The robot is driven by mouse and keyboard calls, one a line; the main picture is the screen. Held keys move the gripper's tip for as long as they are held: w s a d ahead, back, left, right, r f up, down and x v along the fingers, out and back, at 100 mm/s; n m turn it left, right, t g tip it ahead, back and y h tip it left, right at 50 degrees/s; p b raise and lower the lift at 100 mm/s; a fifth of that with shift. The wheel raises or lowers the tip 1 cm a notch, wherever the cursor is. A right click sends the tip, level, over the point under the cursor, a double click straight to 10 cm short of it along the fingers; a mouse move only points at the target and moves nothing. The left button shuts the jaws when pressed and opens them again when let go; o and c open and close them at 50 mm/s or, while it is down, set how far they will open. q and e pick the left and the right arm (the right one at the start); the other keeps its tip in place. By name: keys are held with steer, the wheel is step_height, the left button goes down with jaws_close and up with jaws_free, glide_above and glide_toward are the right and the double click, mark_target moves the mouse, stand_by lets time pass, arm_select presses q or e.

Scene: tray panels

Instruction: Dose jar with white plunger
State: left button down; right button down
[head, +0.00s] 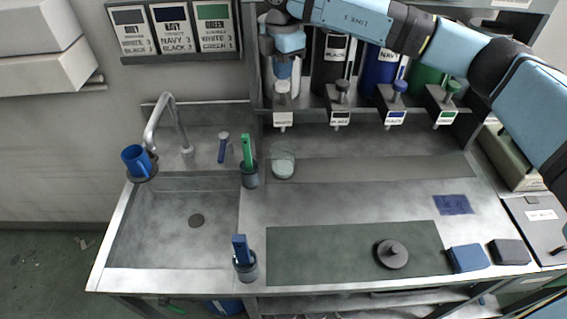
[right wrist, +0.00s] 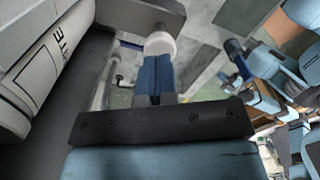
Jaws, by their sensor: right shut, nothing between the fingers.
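My right gripper (head: 283,77) is shut and empty, pointing down over the white plunger (head: 283,87) of the leftmost dispenser. In the right wrist view its blue fingers (right wrist: 154,77) are together, with the round white plunger top (right wrist: 160,45) at their tips. I cannot tell whether they touch. The white container (right wrist: 45,62) beside it is partly cut off in that view and mostly hidden by my arm in the head view. A clear glass jar (head: 283,164) with pale contents stands upright on the bench below the white-labelled dispenser (head: 283,119). My left gripper is not in view.
Black (head: 342,91), blue (head: 398,88) and green (head: 452,88) plungers stand to the right. The sink (head: 170,235) is at the left. A grey disc (head: 391,254) lies on the dark mat (head: 320,255).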

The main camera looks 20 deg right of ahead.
mark_target(282, 83)
steer(key=shift+f+b, duration=1.2)
steer(key=shift+f, duration=1)
steer(key=shift+r, duration=0.15)
steer(key=shift+r+p, duration=1.25)
steer(key=shift+r, duration=1.15)
steer(key=shift+r, duration=0.1)
step_height(282, 83, up, 6)
steer(key=p, duration=0.2)
steer(key=shift+p, duration=0.35)
